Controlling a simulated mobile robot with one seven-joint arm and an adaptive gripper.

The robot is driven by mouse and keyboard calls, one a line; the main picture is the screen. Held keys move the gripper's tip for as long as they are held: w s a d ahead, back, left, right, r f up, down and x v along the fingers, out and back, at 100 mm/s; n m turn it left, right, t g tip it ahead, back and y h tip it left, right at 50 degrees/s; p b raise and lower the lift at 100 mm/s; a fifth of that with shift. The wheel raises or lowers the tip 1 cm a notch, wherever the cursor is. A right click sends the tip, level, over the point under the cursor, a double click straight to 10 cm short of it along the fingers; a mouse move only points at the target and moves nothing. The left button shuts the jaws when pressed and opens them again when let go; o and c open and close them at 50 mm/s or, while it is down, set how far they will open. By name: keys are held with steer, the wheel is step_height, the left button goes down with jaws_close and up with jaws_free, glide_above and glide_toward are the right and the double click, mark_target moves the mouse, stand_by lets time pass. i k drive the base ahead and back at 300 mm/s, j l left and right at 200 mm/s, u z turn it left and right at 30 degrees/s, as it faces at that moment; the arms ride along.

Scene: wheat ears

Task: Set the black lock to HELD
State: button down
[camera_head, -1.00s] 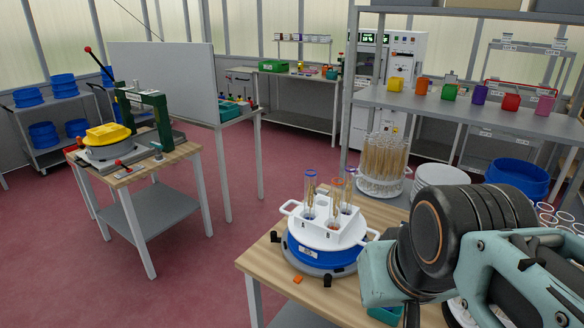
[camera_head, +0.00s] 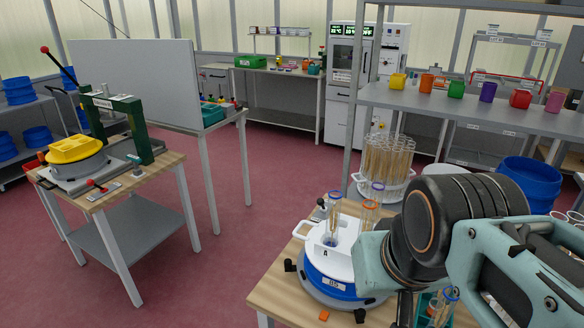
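A round blue-and-white fixture (camera_head: 330,270) stands on the near wooden table, with clear tubes upright in its white top. Small black pieces sit at its base, one at the left (camera_head: 290,265) and one at the front (camera_head: 360,315). A small black-topped part (camera_head: 321,203) stands at its upper left. I cannot tell which black part is the lock, and no HELD marking is readable. My teal and black arm covers the fixture's right side. My gripper's fingertips cannot be made out.
An orange piece (camera_head: 324,315) lies on the table before the fixture. A tube bundle (camera_head: 388,160) stands behind it. A blue tub (camera_head: 527,182) is at right. At left, another table carries a green-framed press (camera_head: 135,130) with a yellow tray (camera_head: 76,149). Red floor lies clear between the tables.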

mark_target(320, 202)
steer(key=i+j+z, duration=0.1)
steer(key=i+j, duration=0.2)
steer(key=i+j+z, duration=0.1)
steer(key=i+j, duration=0.15)
steer(key=j, duration=0.3)
steer(key=i+j, duration=0.3)
steer(key=j, duration=0.15)
steer(key=l+z, duration=0.05)
